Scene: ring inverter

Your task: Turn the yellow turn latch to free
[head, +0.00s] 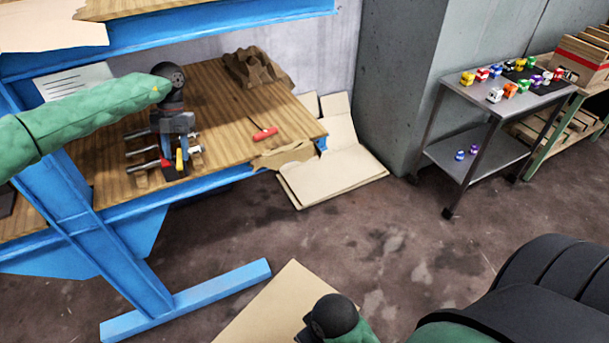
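The yellow turn latch (180,161) is a small upright yellow piece on a dark device with red parts, on the wooden shelf of the blue bench. My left arm comes in from the left, and my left gripper (176,148) points down directly over the device. Its fingers are at or just above the yellow latch; I cannot tell whether they touch it. The fingers are small and partly merged with the device, so their opening is unclear. My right arm shows at the bottom, with only its black wrist and a sliver beyond it; its fingers are not visible.
Grey rods (143,149) stick out left of the device. A red-handled tool (264,134) and crumpled brown paper (257,68) lie on the shelf (222,100). Flattened cardboard (335,170) lies beside the bench. A metal cart (480,145) with several toy vehicles stands right.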

